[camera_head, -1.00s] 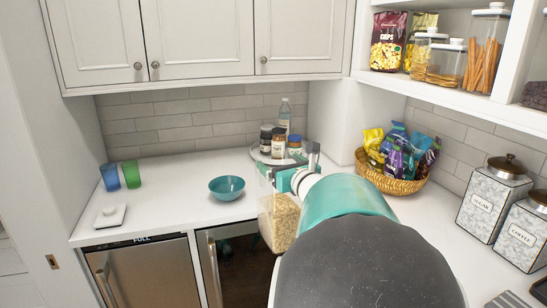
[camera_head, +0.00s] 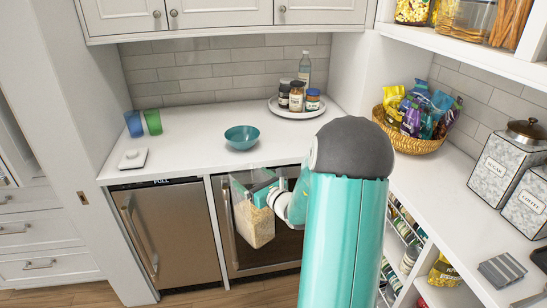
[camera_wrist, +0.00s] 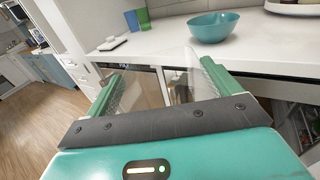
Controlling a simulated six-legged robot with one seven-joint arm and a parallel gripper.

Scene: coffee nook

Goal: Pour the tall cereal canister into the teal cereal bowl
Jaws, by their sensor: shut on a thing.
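The teal bowl (camera_head: 242,136) sits upright on the white counter, near its front edge; it also shows at the top of the wrist view (camera_wrist: 213,27). No cereal shows inside it. The tall clear cereal canister (camera_head: 250,222) hangs in front of the counter, below and in front of the bowl. It is close to upright, slightly tilted, with tan cereal in its lower part. My gripper (camera_head: 265,188) is shut on the canister's upper part from the right. In the wrist view the two green fingers (camera_wrist: 165,88) stand on either side of the clear walls.
A white square lid-like piece (camera_head: 133,159) and blue and green cups (camera_head: 143,123) stand left on the counter. A round tray (camera_head: 297,112) with jars and a bottle is behind right. A snack basket (camera_head: 410,143) stands farther right. Steel appliance fronts (camera_head: 170,230) lie below the counter.

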